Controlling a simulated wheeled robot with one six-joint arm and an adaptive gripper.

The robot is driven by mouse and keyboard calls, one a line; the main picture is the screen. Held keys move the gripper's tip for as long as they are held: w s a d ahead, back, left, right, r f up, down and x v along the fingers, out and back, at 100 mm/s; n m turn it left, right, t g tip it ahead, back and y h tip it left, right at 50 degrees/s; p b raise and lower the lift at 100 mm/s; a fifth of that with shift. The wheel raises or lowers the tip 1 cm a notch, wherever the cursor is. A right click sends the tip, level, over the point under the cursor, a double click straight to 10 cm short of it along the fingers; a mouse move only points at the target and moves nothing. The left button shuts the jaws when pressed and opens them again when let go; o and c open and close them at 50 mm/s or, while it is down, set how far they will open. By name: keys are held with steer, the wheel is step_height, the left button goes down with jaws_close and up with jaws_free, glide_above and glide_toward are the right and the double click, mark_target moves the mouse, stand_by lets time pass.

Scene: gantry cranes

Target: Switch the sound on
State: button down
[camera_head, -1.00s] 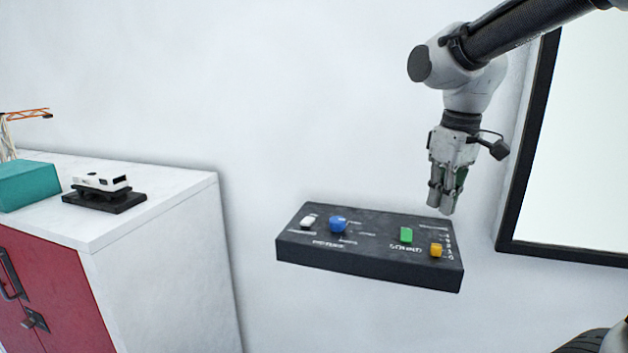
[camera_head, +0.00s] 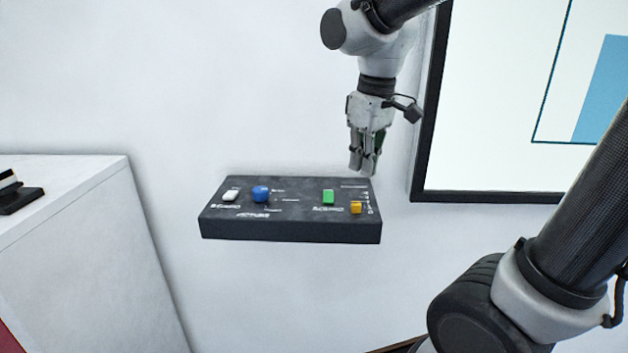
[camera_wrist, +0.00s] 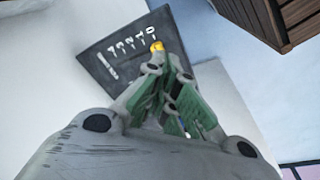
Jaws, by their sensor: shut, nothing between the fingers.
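A dark control panel (camera_head: 290,230) juts from the white wall. On its top are a white switch (camera_head: 230,196), a blue knob (camera_head: 261,193), a green switch (camera_head: 328,197) and a yellow knob (camera_head: 356,207). The small lettering is too blurred to read surely. My gripper (camera_head: 364,172) points down, shut and empty, above the panel's right back part near the green and yellow controls. In the wrist view my gripper (camera_wrist: 172,118) hides much of the panel (camera_wrist: 115,50). The yellow knob (camera_wrist: 156,46) shows just beyond the fingers there.
A white cabinet (camera_head: 80,240) stands at the left with part of a dark-based model (camera_head: 18,198) on it. A black-framed board (camera_head: 480,196) hangs on the wall at the right. A brown slatted object (camera_wrist: 280,18) shows at the wrist view's top right.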

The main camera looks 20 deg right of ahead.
steer(key=w+a+r+n, duration=0.5)
steer(key=w+a+n, duration=0.1)
steer(key=w+n, duration=0.15)
glide_toward(322, 198)
steer(key=shift+n+h, duration=0.3)
steer(key=shift+n, duration=0.15)
steer(key=f, duration=0.3)
steer(key=w+f, duration=0.1)
steer(key=f, duration=0.1)
steer(key=shift+w+a+f, duration=0.15)
steer(key=shift+w+f, duration=0.1)
steer(key=shift+f, duration=0.15)
steer(key=shift+w+f+g, duration=0.2)
steer(key=shift+f+g, duration=0.15)
steer(key=shift+g, duration=0.25)
steer(key=shift+w+f+g, duration=0.1)
steer(key=shift+f+g, duration=0.1)
steer(key=shift+g, duration=0.5)
steer(key=shift+f, duration=0.1)
